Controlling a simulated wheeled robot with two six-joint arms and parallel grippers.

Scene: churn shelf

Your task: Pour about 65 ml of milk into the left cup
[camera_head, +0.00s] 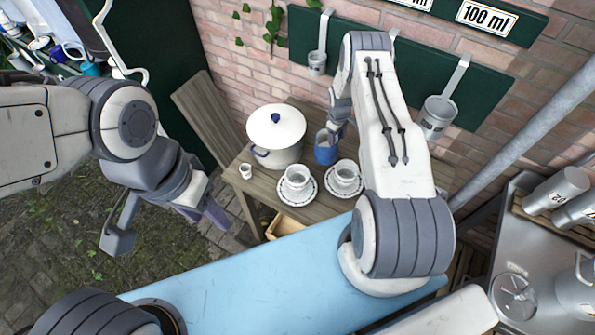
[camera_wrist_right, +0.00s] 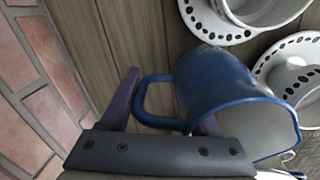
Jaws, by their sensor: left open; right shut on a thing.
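A blue enamel jug (camera_head: 325,153) is above the wooden table, behind the two cups. My right gripper (camera_head: 338,130) is shut on its handle, with the handle between the fingers in the right wrist view (camera_wrist_right: 165,103). There the jug (camera_wrist_right: 215,85) is tilted; its pale inside shows, but I cannot tell the milk level. The left cup (camera_head: 296,177) and right cup (camera_head: 346,175) stand on spotted saucers, apart from the jug. Whether the left cup holds anything is unclear. My left gripper (camera_head: 165,226) is open and empty, left of the table.
A white lidded pot (camera_head: 276,130) stands behind the left cup, and a small white cup (camera_head: 246,171) at the table's left. Metal measures (camera_head: 436,117) hang from a green rail before the brick wall. A metal counter with cans (camera_head: 556,191) is at right.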

